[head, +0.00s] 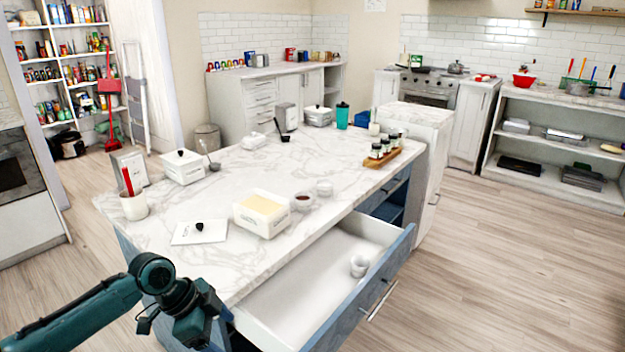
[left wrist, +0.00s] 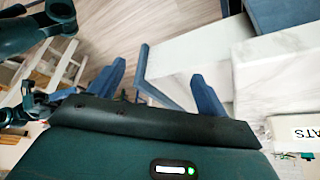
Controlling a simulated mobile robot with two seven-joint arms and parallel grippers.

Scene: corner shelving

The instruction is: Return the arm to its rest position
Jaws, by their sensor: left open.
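My left arm comes in from the lower left in the head view, with its elbow raised and its wrist hanging down beside the island's front left corner. My left gripper (left wrist: 155,88) shows in the left wrist view, its two blue fingers apart with nothing between them. Beyond the fingertips are a pale panel edge and the wood floor. The gripper's tips are cut off or hidden in the head view. Teal arm parts of mine show at the upper left of the wrist view; I cannot make out a right gripper there.
The marble-topped island (head: 240,175) has an open drawer (head: 290,310) near my arm, with a small white cup (head: 359,267) inside. A yellow-filled white tub (head: 262,214), a knobbed lid (head: 200,232) and a utensil crock (head: 134,207) stand on top. Floor at right is clear.

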